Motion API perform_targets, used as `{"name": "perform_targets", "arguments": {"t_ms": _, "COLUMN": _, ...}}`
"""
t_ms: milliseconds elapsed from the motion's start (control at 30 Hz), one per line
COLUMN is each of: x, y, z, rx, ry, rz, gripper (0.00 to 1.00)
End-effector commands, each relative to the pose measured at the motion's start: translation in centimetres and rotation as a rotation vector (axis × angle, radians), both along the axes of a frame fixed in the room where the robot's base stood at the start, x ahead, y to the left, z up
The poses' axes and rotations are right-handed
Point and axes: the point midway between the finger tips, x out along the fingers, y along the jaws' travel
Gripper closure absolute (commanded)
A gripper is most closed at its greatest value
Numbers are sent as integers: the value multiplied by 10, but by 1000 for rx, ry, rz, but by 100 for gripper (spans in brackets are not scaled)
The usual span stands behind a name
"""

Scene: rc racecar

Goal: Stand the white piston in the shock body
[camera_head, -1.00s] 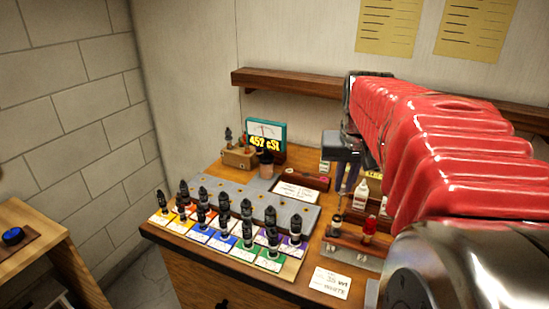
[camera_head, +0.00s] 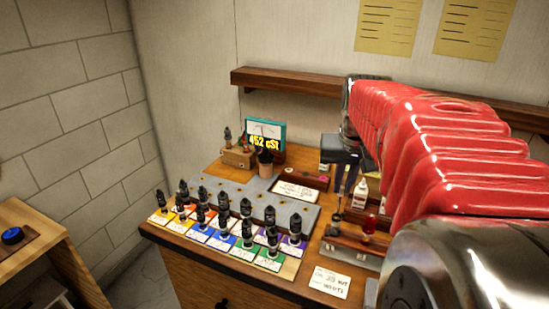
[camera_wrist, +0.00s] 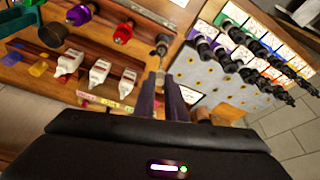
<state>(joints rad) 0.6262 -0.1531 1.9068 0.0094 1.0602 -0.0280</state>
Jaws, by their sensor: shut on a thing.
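My gripper (camera_wrist: 161,82) is shut on a small pale piece at its fingertips, which I take to be the white piston (camera_wrist: 160,76). In the head view my gripper (camera_head: 341,200) points down over the right part of the bench. Just beyond the fingertips in the wrist view stands a small metallic and dark upright part (camera_wrist: 162,45), probably the shock body. It also shows below the fingers in the head view (camera_head: 336,222). The fingers hide part of the join, so I cannot tell whether the piston touches or is inside it.
A red-topped part (camera_head: 369,225) stands beside it in the wooden holder. White bottles (camera_wrist: 100,72) stand close by. Several black shocks stand on coloured cards (camera_head: 215,237) to the left.

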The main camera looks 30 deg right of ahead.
Motion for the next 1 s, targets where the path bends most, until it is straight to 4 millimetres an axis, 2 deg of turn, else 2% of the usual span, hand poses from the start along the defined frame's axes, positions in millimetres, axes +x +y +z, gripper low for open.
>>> {"name": "perform_targets", "arguments": {"t_ms": 1000, "x": 0, "y": 0, "z": -21, "rx": 0, "ry": 0, "rz": 0, "gripper": 100}}
